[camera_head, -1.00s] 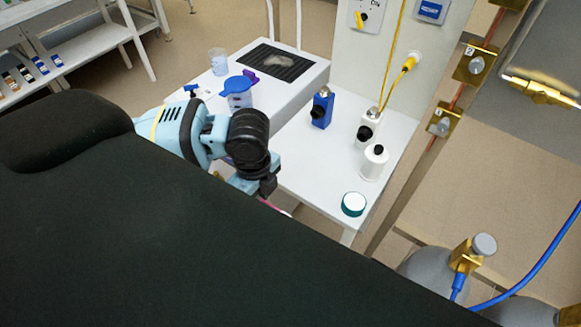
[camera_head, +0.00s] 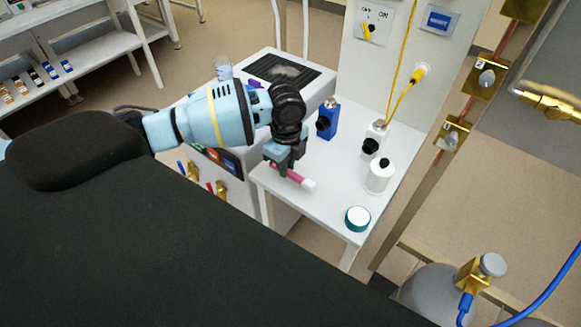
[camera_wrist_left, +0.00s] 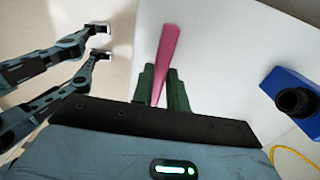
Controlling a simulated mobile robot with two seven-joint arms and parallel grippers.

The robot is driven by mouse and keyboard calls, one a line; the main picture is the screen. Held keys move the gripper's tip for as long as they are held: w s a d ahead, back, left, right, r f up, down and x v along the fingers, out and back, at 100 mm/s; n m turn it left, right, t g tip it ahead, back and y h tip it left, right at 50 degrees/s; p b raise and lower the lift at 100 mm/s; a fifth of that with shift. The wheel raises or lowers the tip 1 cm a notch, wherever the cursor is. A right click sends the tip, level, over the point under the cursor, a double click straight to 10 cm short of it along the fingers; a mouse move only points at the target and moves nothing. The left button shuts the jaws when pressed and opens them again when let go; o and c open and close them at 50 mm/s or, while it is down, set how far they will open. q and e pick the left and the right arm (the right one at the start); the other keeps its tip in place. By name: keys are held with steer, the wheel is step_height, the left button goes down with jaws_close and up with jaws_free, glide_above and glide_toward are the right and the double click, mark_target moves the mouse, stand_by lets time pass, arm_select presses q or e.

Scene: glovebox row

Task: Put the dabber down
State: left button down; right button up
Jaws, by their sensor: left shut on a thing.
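The dabber (camera_head: 298,178) is a slim pink stick with a pale tip. My left gripper (camera_head: 284,166) is shut on it, over the near left part of the white table (camera_head: 328,208). In the left wrist view the dabber (camera_wrist_left: 168,48) stands out between the dark green fingers (camera_wrist_left: 160,88), with the white table top behind it. I cannot tell whether the dabber touches the table. My right gripper is not in view.
A grey box with a dark mat (camera_head: 282,70) is behind. The table's front middle is clear.

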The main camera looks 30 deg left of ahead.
mark_target(289, 169)
arm_select(q)
steer(key=shift+w, duration=0.15)
steer(key=shift+w+a+f, duration=0.1)
steer(key=shift+w+f, duration=0.25)
steer(key=shift+w, duration=0.4)
steer(key=shift+f, duration=1.25)
steer(key=shift+f, duration=0.1)
steer(key=c, duration=1.4)
jaws_free()
